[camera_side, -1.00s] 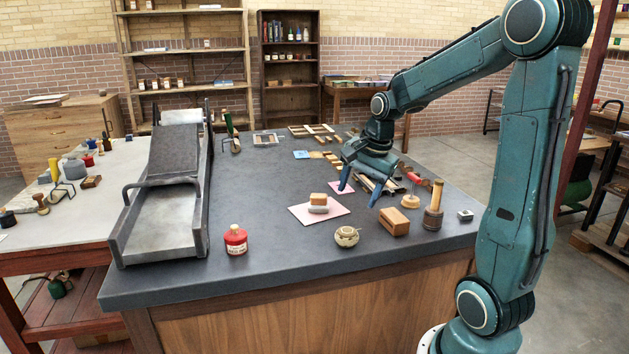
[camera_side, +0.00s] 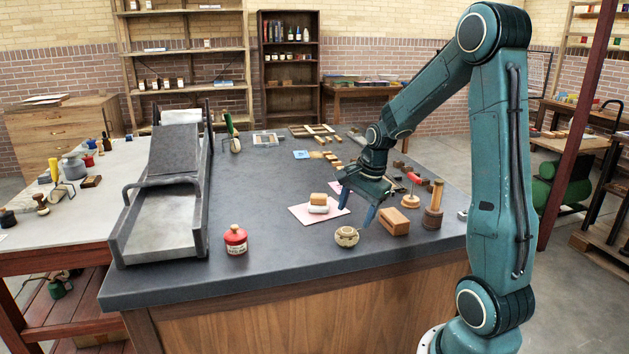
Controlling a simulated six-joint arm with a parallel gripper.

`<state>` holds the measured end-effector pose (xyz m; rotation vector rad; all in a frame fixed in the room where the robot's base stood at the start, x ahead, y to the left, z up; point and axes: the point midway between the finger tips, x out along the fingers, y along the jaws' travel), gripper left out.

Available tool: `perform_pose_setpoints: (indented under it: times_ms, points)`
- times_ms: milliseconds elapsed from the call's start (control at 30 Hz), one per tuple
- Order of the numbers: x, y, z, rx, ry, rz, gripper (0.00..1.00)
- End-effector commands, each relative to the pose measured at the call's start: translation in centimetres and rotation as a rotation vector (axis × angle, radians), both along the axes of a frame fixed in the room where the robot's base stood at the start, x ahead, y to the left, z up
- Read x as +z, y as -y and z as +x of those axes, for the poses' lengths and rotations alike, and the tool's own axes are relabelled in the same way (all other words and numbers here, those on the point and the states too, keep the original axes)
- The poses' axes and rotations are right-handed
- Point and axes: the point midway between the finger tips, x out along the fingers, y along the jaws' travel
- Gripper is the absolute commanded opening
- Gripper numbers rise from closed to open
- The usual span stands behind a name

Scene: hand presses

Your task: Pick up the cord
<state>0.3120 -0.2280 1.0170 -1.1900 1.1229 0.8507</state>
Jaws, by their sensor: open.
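The cord is a small ball of pale tan twine (camera_side: 346,237) on the dark worktop near its front edge. My gripper (camera_side: 357,214) is open and empty, its two blue fingers pointing down. The fingertips are above and just behind the ball in the picture. One finger is up and to its left, the other up and to its right. I cannot tell the exact height of the tips over the worktop.
A wooden block (camera_side: 394,221) stands close to the right of the twine, with a wooden-handled tool (camera_side: 433,208) beyond it. A pink sheet (camera_side: 301,214) bearing a small block lies behind left. A red jar (camera_side: 235,240) stands left. Worktop between jar and twine is clear.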

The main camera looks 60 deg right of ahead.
Motion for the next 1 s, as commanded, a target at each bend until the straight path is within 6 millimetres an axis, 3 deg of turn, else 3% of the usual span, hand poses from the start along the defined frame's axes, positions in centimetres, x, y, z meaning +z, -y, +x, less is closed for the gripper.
perform_pose_setpoints:
  times_ms: [200,667,1000]
  points:
    - [-2.1,0.1,0.5,0.0,-0.002,0.001,0.62]
    - [-3.1,0.2,0.8,0.0,-0.001,0.0,0.62]
    - [-6.2,0.5,1.5,0.0,-0.003,0.002,0.62]
